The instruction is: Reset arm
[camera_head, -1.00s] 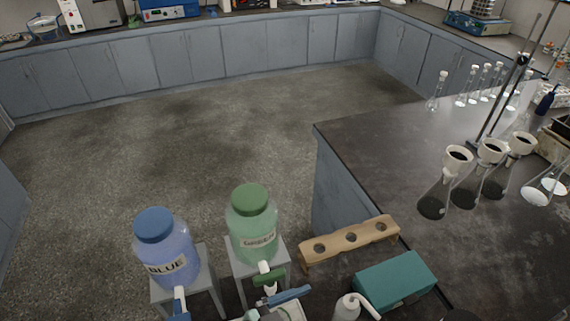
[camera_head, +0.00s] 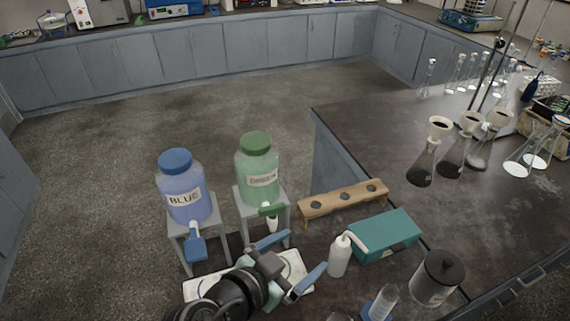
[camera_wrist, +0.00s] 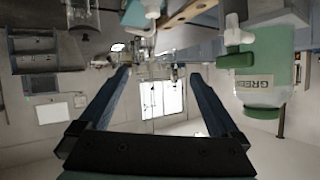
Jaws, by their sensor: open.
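My gripper (camera_head: 306,249) is low in the middle of the head view, in front of the green bottle. Its two blue fingers are spread apart with nothing between them. The wrist view also shows the fingers (camera_wrist: 158,74) wide apart and empty. In that view the picture is turned over, and the green bottle (camera_wrist: 262,82) is to the right of the fingers, apart from them. My dark wrist and forearm cover part of the white tray (camera_head: 200,287) beneath.
A blue bottle (camera_head: 186,193) and a green bottle (camera_head: 258,175) stand on grey stands. A wooden rack (camera_head: 343,200), teal box (camera_head: 385,236), white squeeze bottle (camera_head: 340,256) and dark-lidded jar (camera_head: 437,278) are to the right. Flasks with funnels (camera_head: 424,160) stand on the dark bench (camera_head: 385,145).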

